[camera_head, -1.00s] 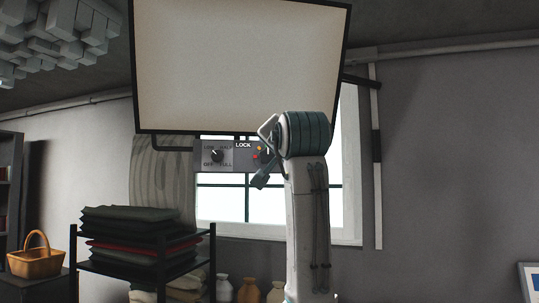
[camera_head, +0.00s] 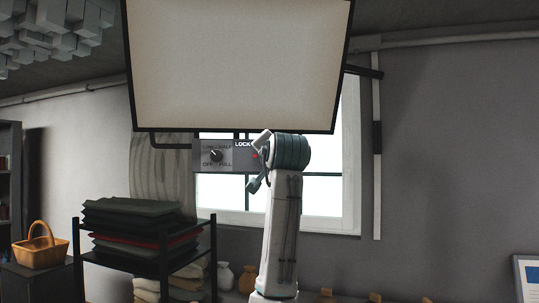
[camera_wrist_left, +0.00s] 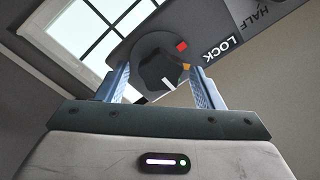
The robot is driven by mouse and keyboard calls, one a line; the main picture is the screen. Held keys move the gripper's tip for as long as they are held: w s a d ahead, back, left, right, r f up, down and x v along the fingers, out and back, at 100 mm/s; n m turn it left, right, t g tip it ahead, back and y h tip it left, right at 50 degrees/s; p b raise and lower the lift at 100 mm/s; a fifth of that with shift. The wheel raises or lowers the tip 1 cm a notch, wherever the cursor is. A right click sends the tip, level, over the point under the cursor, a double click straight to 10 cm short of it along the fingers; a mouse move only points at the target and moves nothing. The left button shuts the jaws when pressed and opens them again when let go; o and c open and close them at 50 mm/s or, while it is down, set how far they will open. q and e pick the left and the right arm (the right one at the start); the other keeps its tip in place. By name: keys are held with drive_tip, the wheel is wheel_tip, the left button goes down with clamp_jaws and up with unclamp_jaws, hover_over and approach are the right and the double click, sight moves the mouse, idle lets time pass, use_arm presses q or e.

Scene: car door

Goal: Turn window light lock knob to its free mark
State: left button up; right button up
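The lock knob (camera_wrist_left: 158,70) is a dark faceted knob with a white pointer line, on a grey panel (camera_head: 208,157) below the light. In the left wrist view the white line points down and slightly right; a red mark and an orange mark lie to the knob's right, near the LOCK label (camera_wrist_left: 222,50). My left gripper (camera_wrist_left: 162,88) is open, its blue fingers on both sides of the knob with gaps visible; I cannot tell how deep they reach. In the head view my left gripper (camera_head: 258,160) hides most of the knob. My right gripper is not in view.
A second knob (camera_head: 216,156) with OFF, HALF and FULL labels sits left on the panel. The large light (camera_head: 240,65) hangs just above my gripper, before a window (camera_head: 330,195). A black rack (camera_head: 165,262) of folded cloths stands lower left.

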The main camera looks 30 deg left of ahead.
use_arm(q)
drive_tip(key=c, duration=0.8)
drive_tip(key=shift+c, duration=0.2)
drive_tip(key=n+b, duration=0.9)
drive_tip(key=n, duration=0.8)
drive_tip(key=shift+s+a+n+b, duration=0.1)
drive_tip(key=shift+a+n+b, duration=0.05)
drive_tip(key=shift+n+b, duration=0.15)
drive_tip(key=shift+n, duration=0.3)
drive_tip(key=o, duration=1)
drive_tip(key=shift+c, duration=0.2)
